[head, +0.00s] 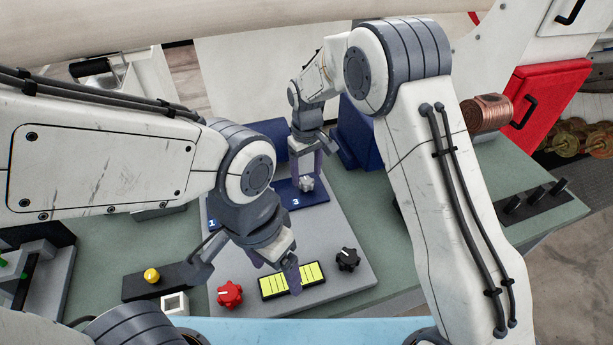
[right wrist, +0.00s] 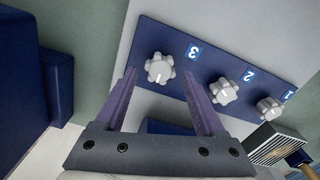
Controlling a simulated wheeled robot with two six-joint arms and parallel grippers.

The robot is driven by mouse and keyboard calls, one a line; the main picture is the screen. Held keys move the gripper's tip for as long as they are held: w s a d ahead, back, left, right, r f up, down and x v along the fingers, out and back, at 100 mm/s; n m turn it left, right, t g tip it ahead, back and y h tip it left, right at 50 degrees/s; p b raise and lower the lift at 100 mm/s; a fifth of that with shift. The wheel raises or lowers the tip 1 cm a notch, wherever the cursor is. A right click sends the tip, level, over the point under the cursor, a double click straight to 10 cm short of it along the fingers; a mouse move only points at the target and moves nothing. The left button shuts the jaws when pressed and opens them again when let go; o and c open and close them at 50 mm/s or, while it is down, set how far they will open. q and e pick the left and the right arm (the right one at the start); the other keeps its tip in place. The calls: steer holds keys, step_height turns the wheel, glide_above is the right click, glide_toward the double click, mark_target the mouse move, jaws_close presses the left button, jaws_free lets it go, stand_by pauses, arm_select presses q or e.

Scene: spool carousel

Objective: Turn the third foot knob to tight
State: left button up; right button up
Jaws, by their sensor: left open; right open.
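The third foot knob (head: 306,184) is pale grey and lobed, on a blue plate (head: 318,195) beside the label 3. In the right wrist view the third knob (right wrist: 160,67) shows a white mark toward the picture's bottom. My right gripper (head: 306,163) points down over this knob, open. In the right wrist view its fingertips (right wrist: 158,74) are on either side of the knob; I cannot tell whether they touch it. The second knob (right wrist: 223,92) and first knob (right wrist: 269,108) sit in line on the plate. My left gripper (head: 285,272) is open over the yellow panel.
A red knob (head: 230,294), a yellow striped panel (head: 311,277) and a black knob (head: 347,259) lie along the board's front. A yellow button (head: 152,275) is at the left. A copper spool (head: 486,113) stands at the right.

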mark_target(307, 180)
steer(key=shift+f, duration=1.55)
jaws_close()
